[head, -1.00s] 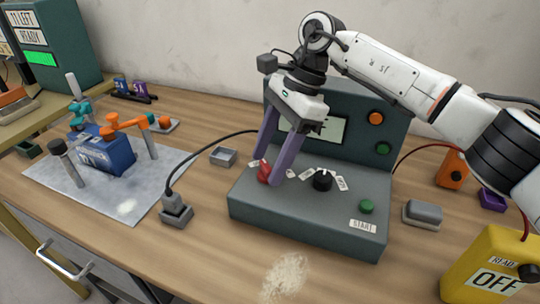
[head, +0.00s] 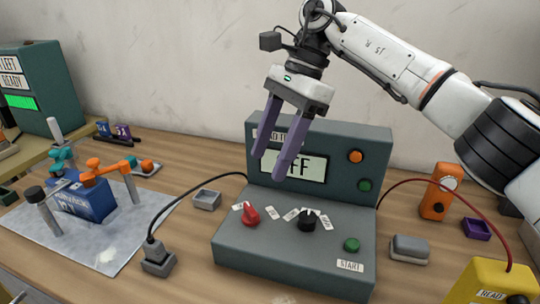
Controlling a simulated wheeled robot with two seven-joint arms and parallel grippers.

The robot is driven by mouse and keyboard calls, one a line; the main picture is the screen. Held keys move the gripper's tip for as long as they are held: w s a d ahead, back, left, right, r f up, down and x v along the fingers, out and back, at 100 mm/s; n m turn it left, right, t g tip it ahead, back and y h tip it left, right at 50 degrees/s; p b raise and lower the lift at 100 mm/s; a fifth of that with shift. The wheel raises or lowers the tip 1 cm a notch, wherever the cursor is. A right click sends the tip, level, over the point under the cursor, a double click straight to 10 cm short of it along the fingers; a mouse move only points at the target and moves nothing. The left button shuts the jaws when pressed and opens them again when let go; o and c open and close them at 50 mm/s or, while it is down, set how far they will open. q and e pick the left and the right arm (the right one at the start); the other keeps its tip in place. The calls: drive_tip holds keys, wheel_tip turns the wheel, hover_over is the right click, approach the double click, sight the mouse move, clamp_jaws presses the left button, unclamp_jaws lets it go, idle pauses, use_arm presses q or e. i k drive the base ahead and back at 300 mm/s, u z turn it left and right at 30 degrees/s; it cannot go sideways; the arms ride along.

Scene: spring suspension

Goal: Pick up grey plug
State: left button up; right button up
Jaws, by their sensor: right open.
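The grey plug (head: 158,259) stands on the wooden table, left of the green-grey control box (head: 290,255). A black cable rises from its top and runs to the back left of the box. My right gripper (head: 271,166) is open and empty, with its two purple fingers pointing down in front of the box's screen, above the red knob (head: 250,216). It is up and to the right of the plug and apart from it. My left gripper is not in view.
A grey mat (head: 100,250) with a blue block (head: 85,200) and orange and teal arms lies at left. A yellow meter (head: 485,283), grey block (head: 410,248) and orange device (head: 438,198) are at right.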

sight(154, 251)
drive_tip(key=k, duration=1.5)
